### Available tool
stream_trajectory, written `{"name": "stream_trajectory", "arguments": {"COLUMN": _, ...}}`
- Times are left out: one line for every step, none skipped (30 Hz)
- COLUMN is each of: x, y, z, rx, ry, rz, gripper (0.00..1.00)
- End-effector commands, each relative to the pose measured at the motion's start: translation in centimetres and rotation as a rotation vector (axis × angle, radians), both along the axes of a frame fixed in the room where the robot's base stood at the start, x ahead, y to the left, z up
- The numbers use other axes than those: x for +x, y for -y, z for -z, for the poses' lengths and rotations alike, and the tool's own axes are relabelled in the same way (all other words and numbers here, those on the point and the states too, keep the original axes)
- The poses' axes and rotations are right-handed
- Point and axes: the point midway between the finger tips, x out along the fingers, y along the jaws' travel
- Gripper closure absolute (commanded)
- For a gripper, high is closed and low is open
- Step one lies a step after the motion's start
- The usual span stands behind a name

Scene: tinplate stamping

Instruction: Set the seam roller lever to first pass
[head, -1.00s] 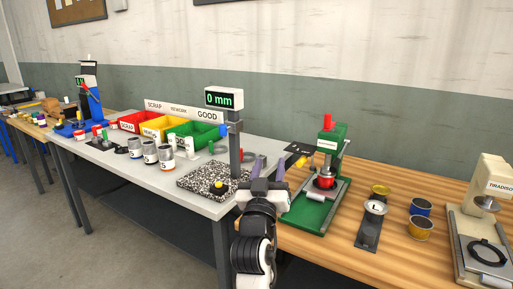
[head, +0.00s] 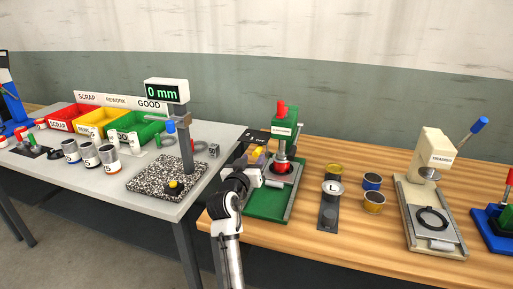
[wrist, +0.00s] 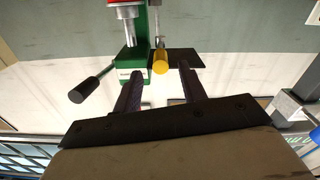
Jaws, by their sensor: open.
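The green seaming machine (head: 285,125) stands on the wooden bench, with a red knob on top and a red-and-silver head. Beside its left side is a lever with a yellow end (head: 257,152), near a black plate (head: 254,137) whose lettering is too small to read surely. My gripper (head: 255,166) is open at this lever, partly hidden by my arm. In the wrist view the yellow end (wrist: 160,62) shows between the fingertips of my gripper (wrist: 160,70), with gaps visible on both sides. The black plate (wrist: 187,58) is just behind it. The lever's pivot is hidden.
A black handle (wrist: 84,91) sticks out near the gripper in the wrist view. Right of the machine are a dark strip (head: 327,215) with tins and the cream press (head: 432,180). The gauge stand (head: 185,135) is on the left table.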

Motion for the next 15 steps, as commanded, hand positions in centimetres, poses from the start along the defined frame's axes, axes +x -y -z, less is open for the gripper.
{"name": "stream_trajectory", "arguments": {"x": 1.1, "y": 0.4, "z": -0.4, "rx": 0.000, "ry": -0.001, "rz": 0.002, "gripper": 0.59}}
{"name": "stream_trajectory", "arguments": {"x": 1.6, "y": 0.6, "z": -0.3, "rx": -0.001, "ry": -0.001, "rz": 0.002, "gripper": 0.59}}
{"name": "stream_trajectory", "arguments": {"x": 2.3, "y": 0.8, "z": -0.4, "rx": -0.001, "ry": 0.000, "rz": 0.002, "gripper": 0.59}}
{"name": "stream_trajectory", "arguments": {"x": 2.7, "y": 1.0, "z": -0.3, "rx": -0.001, "ry": -0.001, "rz": 0.002, "gripper": 0.59}}
{"name": "stream_trajectory", "arguments": {"x": 3.2, "y": 1.1, "z": -0.3, "rx": 0.000, "ry": -0.001, "rz": 0.001, "gripper": 0.59}}
{"name": "stream_trajectory", "arguments": {"x": 3.7, "y": 1.3, "z": -0.3, "rx": 0.000, "ry": 0.000, "rz": 0.001, "gripper": 0.59}}
{"name": "stream_trajectory", "arguments": {"x": 4.0, "y": 1.3, "z": -0.2, "rx": 0.000, "ry": 0.000, "rz": 0.001, "gripper": 0.59}}
{"name": "stream_trajectory", "arguments": {"x": 4.4, "y": 1.4, "z": -0.2, "rx": 0.000, "ry": 0.000, "rz": 0.000, "gripper": 0.59}}
{"name": "stream_trajectory", "arguments": {"x": 4.7, "y": 1.5, "z": -0.2, "rx": 0.000, "ry": 0.001, "rz": 0.000, "gripper": 0.59}}
{"name": "stream_trajectory", "arguments": {"x": 4.9, "y": 1.6, "z": -0.2, "rx": 0.000, "ry": 0.000, "rz": 0.000, "gripper": 0.59}}
{"name": "stream_trajectory", "arguments": {"x": 5.1, "y": 1.7, "z": -0.1, "rx": 0.000, "ry": 0.001, "rz": 0.000, "gripper": 0.59}}
{"name": "stream_trajectory", "arguments": {"x": 5.3, "y": 1.8, "z": -0.1, "rx": 0.000, "ry": 0.000, "rz": 0.000, "gripper": 0.59}}
{"name": "stream_trajectory", "arguments": {"x": 5.5, "y": 1.8, "z": -0.1, "rx": 0.001, "ry": 0.000, "rz": 0.000, "gripper": 0.59}}
{"name": "stream_trajectory", "arguments": {"x": 5.6, "y": 1.8, "z": -0.1, "rx": 0.001, "ry": 0.001, "rz": 0.000, "gripper": 0.59}}
{"name": "stream_trajectory", "arguments": {"x": 5.6, "y": 1.8, "z": -0.1, "rx": 0.001, "ry": 0.001, "rz": -0.001, "gripper": 0.59}}
